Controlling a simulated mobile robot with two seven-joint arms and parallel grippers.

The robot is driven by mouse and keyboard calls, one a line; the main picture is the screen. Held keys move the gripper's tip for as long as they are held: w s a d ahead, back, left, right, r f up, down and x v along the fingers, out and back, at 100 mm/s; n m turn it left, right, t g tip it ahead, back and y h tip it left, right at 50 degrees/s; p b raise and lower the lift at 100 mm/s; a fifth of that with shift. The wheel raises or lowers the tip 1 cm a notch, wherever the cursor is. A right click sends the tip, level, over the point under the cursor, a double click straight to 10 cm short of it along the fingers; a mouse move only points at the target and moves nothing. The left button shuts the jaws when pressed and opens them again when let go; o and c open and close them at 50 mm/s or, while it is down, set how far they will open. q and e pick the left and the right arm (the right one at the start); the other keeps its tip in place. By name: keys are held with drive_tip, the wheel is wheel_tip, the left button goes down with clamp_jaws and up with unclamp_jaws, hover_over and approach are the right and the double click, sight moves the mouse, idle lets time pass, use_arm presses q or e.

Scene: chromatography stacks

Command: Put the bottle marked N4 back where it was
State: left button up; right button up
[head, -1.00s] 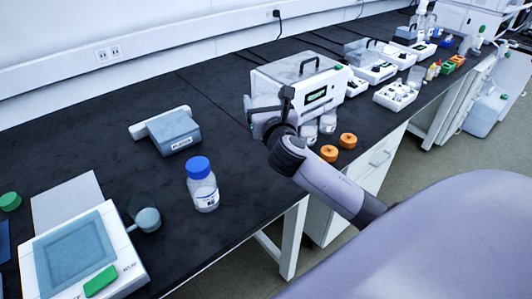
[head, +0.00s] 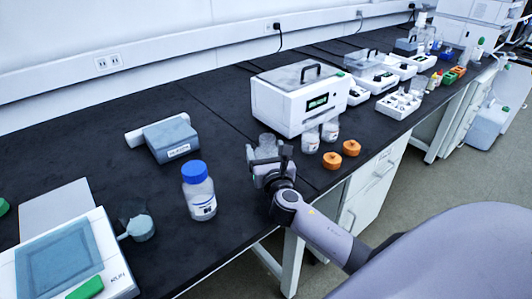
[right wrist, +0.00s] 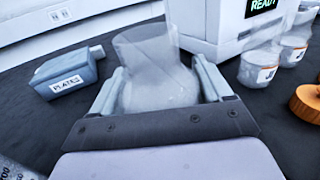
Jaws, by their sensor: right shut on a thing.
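My right gripper (right wrist: 160,92) is shut on a clear, open-topped bottle (right wrist: 150,75), held upright. In the head view this bottle (head: 267,143) is in front of the white instrument's left end. Its marking faces away or is hidden, so I cannot read N4. I cannot tell whether its base touches the bench. Two similar clear bottles with labels, a left one (head: 311,141) and a right one (head: 330,131), stand before the instrument; their labels are too small to read. My left gripper is out of view.
The white instrument (head: 290,107) reads READY. Two orange caps (head: 332,160) lie near the bench edge. A blue-capped bottle (head: 199,190) stands left of my right gripper. Dark bench between the box and instrument is clear.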

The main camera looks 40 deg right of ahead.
drive_tip(key=o, duration=1.2)
drive_tip(key=shift+f, duration=0.1)
drive_tip(key=shift+r, duration=0.2)
drive_tip(key=v, duration=1.2)
drive_tip(key=shift+f, duration=0.1)
